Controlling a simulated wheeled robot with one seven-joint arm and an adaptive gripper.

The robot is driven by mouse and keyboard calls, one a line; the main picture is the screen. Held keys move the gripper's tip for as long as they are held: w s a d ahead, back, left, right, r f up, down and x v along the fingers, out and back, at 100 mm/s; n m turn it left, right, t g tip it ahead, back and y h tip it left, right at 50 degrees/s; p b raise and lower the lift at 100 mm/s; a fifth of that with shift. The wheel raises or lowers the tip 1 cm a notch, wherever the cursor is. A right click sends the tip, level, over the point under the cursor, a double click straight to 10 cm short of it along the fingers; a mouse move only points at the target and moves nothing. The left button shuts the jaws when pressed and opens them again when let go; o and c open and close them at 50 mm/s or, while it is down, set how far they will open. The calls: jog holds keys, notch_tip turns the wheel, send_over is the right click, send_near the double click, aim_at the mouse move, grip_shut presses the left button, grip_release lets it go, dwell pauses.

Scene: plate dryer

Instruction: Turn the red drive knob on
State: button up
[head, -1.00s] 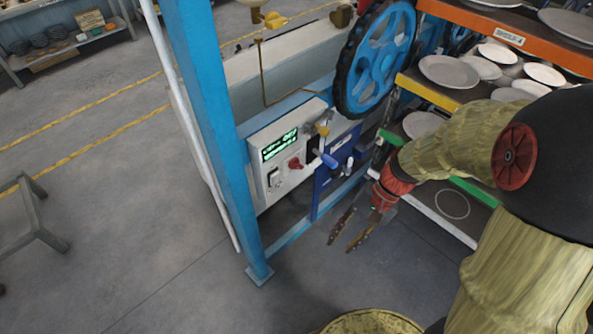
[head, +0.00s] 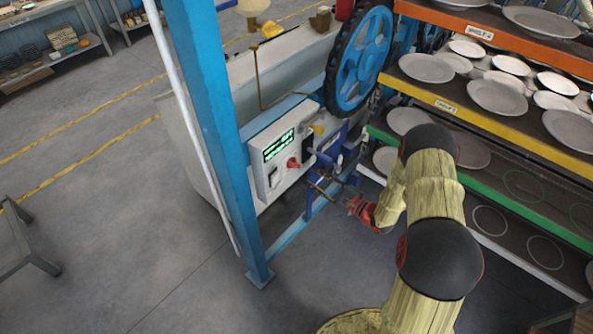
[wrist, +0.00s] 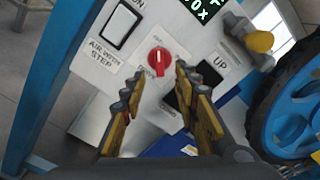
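The red drive knob (head: 293,163) sits on the white control panel (head: 266,175), below the green display. In the wrist view the knob (wrist: 159,60) is a red dial with a white pointer mark, standing roughly upright in the picture. My gripper (head: 317,184) is to the right of the knob in the head view and apart from it. In the wrist view my gripper (wrist: 152,90) has its two fingers spread, with nothing between them. The knob appears between and just beyond the fingertips, and its whole face is visible.
A white rocker switch (wrist: 119,25) is left of the knob, and a dark UP switch (wrist: 208,75) is right. A yellow knob (wrist: 260,41) and a blue wheel (wrist: 292,115) stand further right. A blue post (head: 215,130) is left of the panel; plate shelves (head: 480,125) are right.

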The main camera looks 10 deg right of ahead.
aim_at(297, 167)
jog(key=x, duration=0.7)
jog(key=shift+w+a, duration=0.25)
jog(key=shift+a, duration=0.1)
jog(key=shift+c, duration=1.2)
grip_shut()
